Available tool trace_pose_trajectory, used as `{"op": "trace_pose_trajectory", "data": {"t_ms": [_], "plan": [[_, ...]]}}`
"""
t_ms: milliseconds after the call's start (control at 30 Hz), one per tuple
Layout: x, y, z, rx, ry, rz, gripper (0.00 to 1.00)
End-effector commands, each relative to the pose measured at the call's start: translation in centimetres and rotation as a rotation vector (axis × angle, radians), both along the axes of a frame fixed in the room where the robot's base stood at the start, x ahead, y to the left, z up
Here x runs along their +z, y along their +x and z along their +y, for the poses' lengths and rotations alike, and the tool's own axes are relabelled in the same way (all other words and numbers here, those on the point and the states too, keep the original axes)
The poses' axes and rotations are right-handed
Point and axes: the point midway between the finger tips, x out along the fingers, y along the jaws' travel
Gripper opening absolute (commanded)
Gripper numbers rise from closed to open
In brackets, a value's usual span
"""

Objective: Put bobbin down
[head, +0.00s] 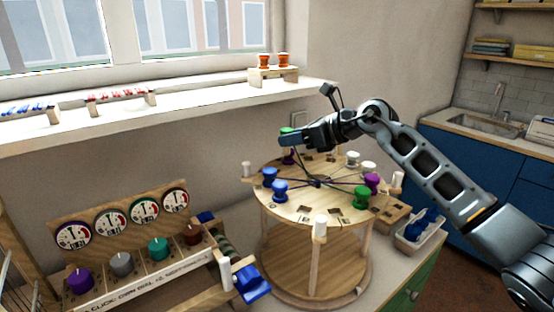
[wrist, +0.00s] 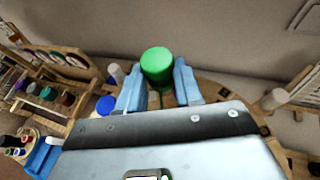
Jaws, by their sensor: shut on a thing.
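My gripper (head: 291,140) is over the back left part of the round wooden board (head: 293,208). It is shut on a green bobbin (wrist: 157,62), which sits between the blue fingertips in the wrist view. In the head view only a bit of the green bobbin's top (head: 287,130) shows. A dark purple bobbin (head: 288,157) is just below the gripper. Two blue bobbins (head: 279,190) stand at the board's left, another green bobbin (head: 361,198) and a purple bobbin (head: 371,182) at its right. Two whitish bobbins (head: 353,158) stand at the back right. Dark cords meet near the board's middle.
White-topped pegs (head: 320,228) stand around the board's rim. A dial panel (head: 125,235) with coloured knobs is at the left. A bin (head: 419,232) with blue things stands at the right. Two orange bobbins (head: 264,61) sit on a small stand on the windowsill.

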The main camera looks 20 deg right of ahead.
Motion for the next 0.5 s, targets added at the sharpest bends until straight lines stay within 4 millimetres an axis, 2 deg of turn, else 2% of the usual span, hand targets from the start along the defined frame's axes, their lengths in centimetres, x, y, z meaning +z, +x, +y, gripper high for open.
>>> {"op": "trace_pose_trajectory", "data": {"t_ms": [33, 200, 367, 500], "plan": [[-0.3, -0.2, 1.1, 0.003, 0.002, 0.002, 0.0], [-1.9, -0.5, 3.4, 0.001, 0.0, 0.001, 0.0], [-2.6, -0.6, 4.1, 0.0, 0.0, 0.0, 0.0], [-4.5, -0.6, 4.1, -0.001, 0.002, 0.004, 0.0]]}}
